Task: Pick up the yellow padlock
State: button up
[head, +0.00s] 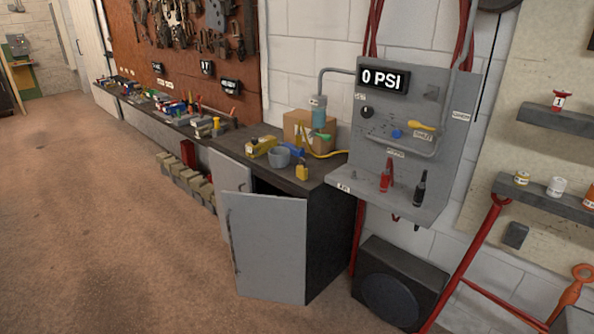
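A small yellow padlock (302,173) stands on the dark top of the grey cabinet (315,187), near its front right corner. It is right of a grey round cup (279,157) and left of the grey gauge panel. Nothing covers it in the head view. My gripper is not in view.
A cabinet door (268,245) hangs open below the worktop. A yellow item (260,146), a blue item (293,151) and a cardboard box (297,128) stand near the padlock. The gauge panel (420,150) juts out at right. Open floor (120,230) lies at left.

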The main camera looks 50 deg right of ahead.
aim_at(302, 172)
jog(key=z, duration=0.1)
jog(key=i, duration=0.8)
jog(key=z, duration=0.55)
jog(key=i, duration=0.55)
jog(key=z, duration=0.2)
